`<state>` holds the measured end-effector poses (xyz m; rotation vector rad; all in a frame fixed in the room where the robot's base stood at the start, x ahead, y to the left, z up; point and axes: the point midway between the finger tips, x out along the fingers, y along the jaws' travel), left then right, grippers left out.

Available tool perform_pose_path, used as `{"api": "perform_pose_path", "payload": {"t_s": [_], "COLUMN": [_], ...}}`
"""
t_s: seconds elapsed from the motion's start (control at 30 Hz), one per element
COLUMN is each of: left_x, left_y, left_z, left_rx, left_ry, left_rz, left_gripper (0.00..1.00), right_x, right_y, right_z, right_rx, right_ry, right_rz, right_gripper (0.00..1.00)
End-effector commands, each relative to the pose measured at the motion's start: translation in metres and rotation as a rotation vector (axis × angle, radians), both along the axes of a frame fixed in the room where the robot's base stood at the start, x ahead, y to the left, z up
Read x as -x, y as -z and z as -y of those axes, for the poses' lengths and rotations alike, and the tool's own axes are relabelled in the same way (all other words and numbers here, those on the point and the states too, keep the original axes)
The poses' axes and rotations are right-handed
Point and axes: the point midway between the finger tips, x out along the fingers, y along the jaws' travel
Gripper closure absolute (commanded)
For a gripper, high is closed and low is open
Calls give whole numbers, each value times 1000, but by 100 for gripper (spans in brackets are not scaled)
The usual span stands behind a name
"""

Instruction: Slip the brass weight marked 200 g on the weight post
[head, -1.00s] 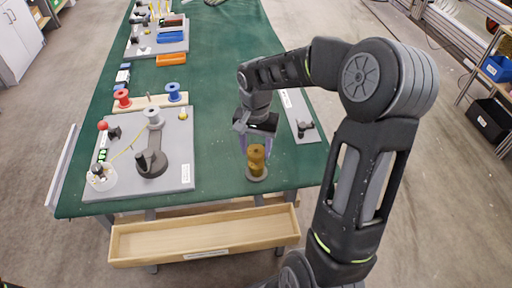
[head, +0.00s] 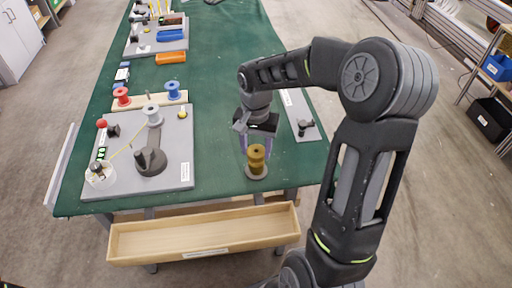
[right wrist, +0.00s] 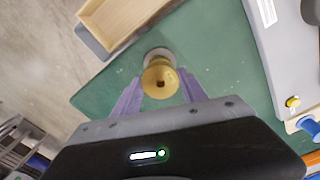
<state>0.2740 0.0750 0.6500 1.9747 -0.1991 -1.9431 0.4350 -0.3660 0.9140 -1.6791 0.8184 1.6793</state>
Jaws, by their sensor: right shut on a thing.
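A brass weight (head: 256,153), waisted and stacked in look, stands upright over a round grey base (head: 257,173) near the table's front right. In the right wrist view the brass weight (right wrist: 160,80) has a dark hole in its top, and the pale base (right wrist: 158,54) shows partly behind it. My right gripper (head: 256,148) points down from above, its purple fingers on either side of the brass, shut on it. The 200 g mark is not readable. I cannot tell any post inside the brass from the base. My left gripper is not in view.
A grey board (head: 180,178) to the left carries a dark stand (head: 150,160), a white spool (head: 152,115) and a yellow thread. Red (head: 122,96) and blue (head: 173,91) spools stand behind. A wooden tray (head: 205,236) hangs at the front edge. Green table between board and weight is clear.

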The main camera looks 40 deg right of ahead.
Motion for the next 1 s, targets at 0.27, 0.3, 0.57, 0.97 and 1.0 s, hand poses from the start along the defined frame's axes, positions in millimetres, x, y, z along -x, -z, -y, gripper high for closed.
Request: {"api": "perform_pose_path", "payload": {"t_s": [0.27, 0.3, 0.57, 0.97, 1.0], "left_x": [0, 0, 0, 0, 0], "left_y": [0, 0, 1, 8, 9], "left_z": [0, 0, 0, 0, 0], "left_rx": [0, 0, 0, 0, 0], "left_ry": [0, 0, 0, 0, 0], "left_rz": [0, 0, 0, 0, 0], "left_gripper": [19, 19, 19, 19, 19], "right_x": [0, 0, 0, -1, 0], "right_y": [0, 0, 1, 9, 9], "right_z": [0, 0, 0, 0, 0], "right_rx": [1, 0, 1, 0, 0], "right_ry": [0, 0, 0, -1, -1], "right_rz": [1, 0, 1, 1, 1], "right_gripper": [100, 100, 100, 100, 100]}}
